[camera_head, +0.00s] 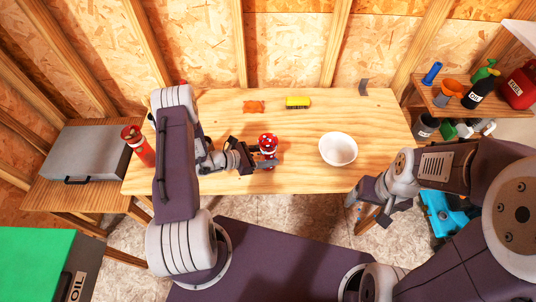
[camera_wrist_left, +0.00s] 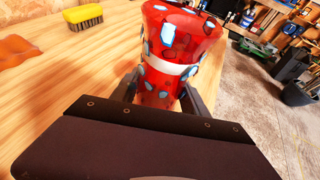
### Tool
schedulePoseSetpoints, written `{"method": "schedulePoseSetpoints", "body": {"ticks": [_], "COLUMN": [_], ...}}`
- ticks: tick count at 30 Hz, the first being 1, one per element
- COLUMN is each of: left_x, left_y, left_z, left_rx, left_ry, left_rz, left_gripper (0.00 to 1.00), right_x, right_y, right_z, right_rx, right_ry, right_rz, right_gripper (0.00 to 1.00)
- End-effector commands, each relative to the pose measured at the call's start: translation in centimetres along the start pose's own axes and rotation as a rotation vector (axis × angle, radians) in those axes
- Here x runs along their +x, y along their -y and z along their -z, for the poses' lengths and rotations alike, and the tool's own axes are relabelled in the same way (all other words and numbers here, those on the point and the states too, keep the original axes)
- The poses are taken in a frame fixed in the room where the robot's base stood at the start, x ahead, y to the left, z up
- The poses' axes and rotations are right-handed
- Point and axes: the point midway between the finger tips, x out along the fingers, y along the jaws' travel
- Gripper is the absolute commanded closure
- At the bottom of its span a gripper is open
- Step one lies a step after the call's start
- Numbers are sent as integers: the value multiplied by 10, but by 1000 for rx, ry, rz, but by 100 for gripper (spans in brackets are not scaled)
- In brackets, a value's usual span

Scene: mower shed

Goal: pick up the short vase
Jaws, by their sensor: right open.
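The short vase (camera_head: 268,143) is red with pale blue and white patches and a white band, and stands near the front middle of the wooden table. My left gripper (camera_head: 266,157) reaches it from the left. In the left wrist view the vase (camera_wrist_left: 178,45) is between the two fingers, which press close on its sides and look shut on it. Its lower part is hidden behind the gripper body. I cannot tell whether its base touches the table. My right gripper (camera_head: 356,213) is open and empty, off the table's front right edge.
A white bowl (camera_head: 338,149) stands right of the vase. A yellow brush (camera_head: 298,102) and an orange piece (camera_head: 254,107) lie at the back. A taller red object (camera_head: 137,144) stands at the left end. The table (camera_head: 220,105) is bare between them.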

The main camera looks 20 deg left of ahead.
Motion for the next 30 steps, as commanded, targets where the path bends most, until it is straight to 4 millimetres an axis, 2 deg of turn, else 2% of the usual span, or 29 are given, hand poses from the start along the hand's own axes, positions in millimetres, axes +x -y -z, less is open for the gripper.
{"method": "schedulePoseSetpoints", "body": {"ticks": [1, 2, 14, 25, 30], "left_x": [0, 0, -2, -15, -12], "left_y": [0, 0, 0, -1, 17], "left_z": [0, 0, -5, -37, -51], "left_rx": [0, 0, 2, 4, 2], "left_ry": [0, 0, 1, 1, 2], "left_rz": [0, 0, 0, -2, 3], "left_gripper": [91, 100, 100, 100, 100], "right_x": [0, 0, 0, 3, 5], "right_y": [0, 0, 0, 0, 0], "right_z": [0, 0, 0, 0, 0], "right_rx": [0, 0, 0, 0, 0], "right_ry": [0, 0, 0, 0, 0], "right_rz": [0, 0, 0, 0, 0], "right_gripper": [21, 21, 21, 21, 21]}}
